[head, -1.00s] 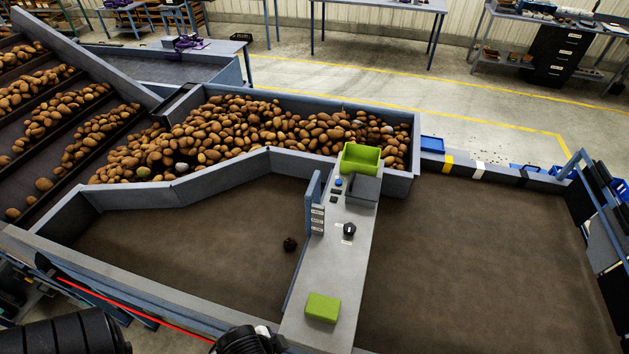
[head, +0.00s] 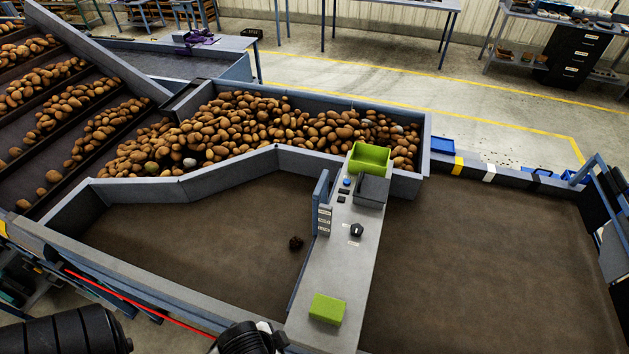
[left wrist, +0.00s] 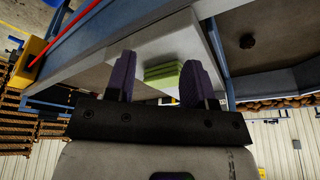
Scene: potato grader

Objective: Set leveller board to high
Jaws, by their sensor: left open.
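The leveller board appears to be the upright blue plate (head: 320,195) on the left edge of the grey console (head: 345,265). Several small white labels (head: 324,220) are stacked beside it, too small to read. A black knob (head: 356,230) sits on the console to the right of the labels. My left gripper (left wrist: 157,82) is open and empty in the left wrist view, with its two purple fingers apart. Beyond the fingers, the green block (left wrist: 165,76) lies on the console; it also shows in the head view (head: 327,308). My right gripper is not in view.
A green tray (head: 369,157) and a blue button (head: 347,182) are at the console's far end. A dark lump (head: 296,243) lies on the brown belt left of the console. Potatoes fill the trough (head: 424,160) behind. A red cord (head: 140,298) runs along the front edge.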

